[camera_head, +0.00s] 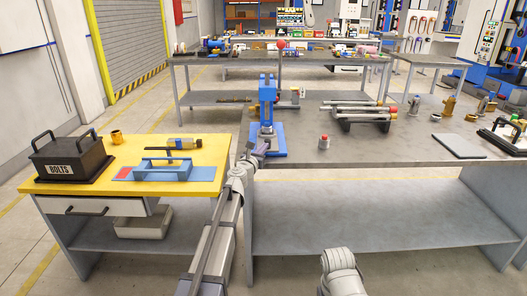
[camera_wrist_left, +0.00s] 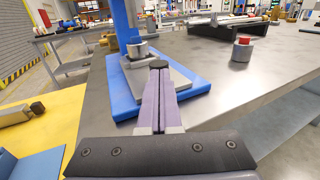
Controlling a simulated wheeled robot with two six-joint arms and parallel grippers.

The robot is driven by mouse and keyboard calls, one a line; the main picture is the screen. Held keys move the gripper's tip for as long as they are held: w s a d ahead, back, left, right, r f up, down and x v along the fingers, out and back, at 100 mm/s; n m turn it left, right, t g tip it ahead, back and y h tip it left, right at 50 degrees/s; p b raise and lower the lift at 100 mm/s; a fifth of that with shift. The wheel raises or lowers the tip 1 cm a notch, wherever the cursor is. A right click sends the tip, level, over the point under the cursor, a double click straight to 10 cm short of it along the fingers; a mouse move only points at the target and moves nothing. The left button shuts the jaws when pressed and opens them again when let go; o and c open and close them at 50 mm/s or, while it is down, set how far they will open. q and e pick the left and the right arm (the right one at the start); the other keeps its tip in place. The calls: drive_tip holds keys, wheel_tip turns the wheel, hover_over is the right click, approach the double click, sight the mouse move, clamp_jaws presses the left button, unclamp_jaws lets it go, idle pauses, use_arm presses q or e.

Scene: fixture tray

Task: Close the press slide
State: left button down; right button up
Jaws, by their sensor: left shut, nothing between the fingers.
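The blue press (camera_head: 267,97) stands on the left part of the grey bench, with a red-knobbed lever (camera_head: 281,45) upright. In the left wrist view, a grey slide plate (camera_wrist_left: 181,80) lies on the press's blue base (camera_wrist_left: 199,86). A silver cylinder (camera_wrist_left: 138,50) sits at the plate's far end, by the blue column (camera_wrist_left: 122,20). My left gripper (camera_head: 262,148) is shut and empty at the front of the press. In the left wrist view its fingertips (camera_wrist_left: 158,64) overlap the plate; I cannot tell whether they touch it. My right gripper is out of view.
A small red-topped part (camera_head: 324,142) stands right of the press, before a rack of rods (camera_head: 358,112). The yellow table (camera_head: 210,150) at left holds a bolts box (camera_head: 70,158) and a blue fixture (camera_head: 160,168). The bench front middle is clear.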

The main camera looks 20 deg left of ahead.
use_arm(q)
drive_tip(key=shift+s, duration=0.15)
drive_tip(key=s+a, duration=0.2)
drive_tip(key=s, duration=1.2)
drive_tip(key=s+d+f+m+g+h, duration=0.2)
drive_tip(key=s+d+f+m+g, duration=0.1)
drive_tip(key=d+m, duration=0.35)
drive_tip(key=s+d+f+m+g+h, duration=0.2)
drive_tip(key=s+d+f+m, duration=0.1)
drive_tip(key=d+m, duration=0.4)
drive_tip(key=s+d+f+m+g+h, duration=0.25)
drive_tip(key=d+m, duration=0.25)
drive_tip(key=d, duration=0.3)
drive_tip(key=s+d+f+m+g+y, duration=0.2)
drive_tip(key=s+f+m+g, duration=0.2)
drive_tip(key=s+f+m, duration=0.3)
drive_tip(key=s+d+f+m+g+y, duration=0.3)
drive_tip(key=s+f+m+g, duration=0.2)
drive_tip(key=s+m, duration=0.3)
drive_tip(key=s+a+m+g+y, duration=0.2)
drive_tip(key=s+a+m+y, duration=0.3)
drive_tip(key=s, duration=0.4)
wheel_tip(320, 180, up, 16)
drive_tip(key=p, duration=1.7)
drive_tip(key=shift+w+f, duration=0.15)
drive_tip(key=shift+f, duration=0.1)
